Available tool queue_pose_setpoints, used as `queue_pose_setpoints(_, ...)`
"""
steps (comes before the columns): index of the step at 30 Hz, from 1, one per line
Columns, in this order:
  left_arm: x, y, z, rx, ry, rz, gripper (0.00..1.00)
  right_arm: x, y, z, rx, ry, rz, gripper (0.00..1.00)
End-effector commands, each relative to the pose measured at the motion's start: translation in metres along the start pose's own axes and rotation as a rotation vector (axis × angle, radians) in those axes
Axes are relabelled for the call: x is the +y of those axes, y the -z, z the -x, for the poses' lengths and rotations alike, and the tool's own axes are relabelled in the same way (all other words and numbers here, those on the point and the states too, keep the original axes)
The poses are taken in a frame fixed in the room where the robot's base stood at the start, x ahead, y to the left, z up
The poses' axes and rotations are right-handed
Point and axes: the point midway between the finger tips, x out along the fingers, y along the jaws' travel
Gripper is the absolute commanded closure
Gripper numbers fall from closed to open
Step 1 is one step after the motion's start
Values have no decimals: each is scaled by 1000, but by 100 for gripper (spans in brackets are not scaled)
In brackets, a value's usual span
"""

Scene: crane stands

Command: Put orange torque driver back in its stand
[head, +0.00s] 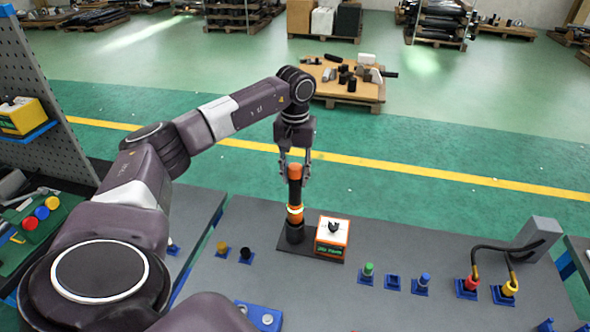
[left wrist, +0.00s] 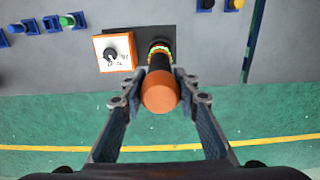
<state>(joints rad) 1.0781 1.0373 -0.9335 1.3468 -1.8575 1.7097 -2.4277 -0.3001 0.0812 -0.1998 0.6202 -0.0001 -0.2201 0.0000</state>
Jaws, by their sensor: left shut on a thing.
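The orange torque driver (head: 295,190) stands upright, with an orange top, a dark grip and an orange band lower down. My left gripper (head: 295,174) comes down on it from above and is shut on its upper part. In the left wrist view the driver (left wrist: 160,92) is seen end-on between the fingers of the left gripper (left wrist: 160,82). The driver's lower end is at the black socket of its stand (head: 295,236); I cannot tell how deep it sits. My right gripper is not in view.
An orange-and-white box with a black knob (head: 332,237) is beside the socket, close to the driver. Green (head: 368,269), blue (head: 424,280) and cabled red (head: 470,284) connectors stand to the right on the grey table (head: 400,240). A pegboard (head: 45,90) rises at left.

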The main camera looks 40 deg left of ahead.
Motion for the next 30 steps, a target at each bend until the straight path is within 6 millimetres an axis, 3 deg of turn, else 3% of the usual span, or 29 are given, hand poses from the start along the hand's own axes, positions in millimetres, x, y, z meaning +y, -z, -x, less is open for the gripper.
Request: queue_pose_setpoints(30, 0, 1, -35, 3, -2, 0, 100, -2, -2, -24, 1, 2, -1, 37)
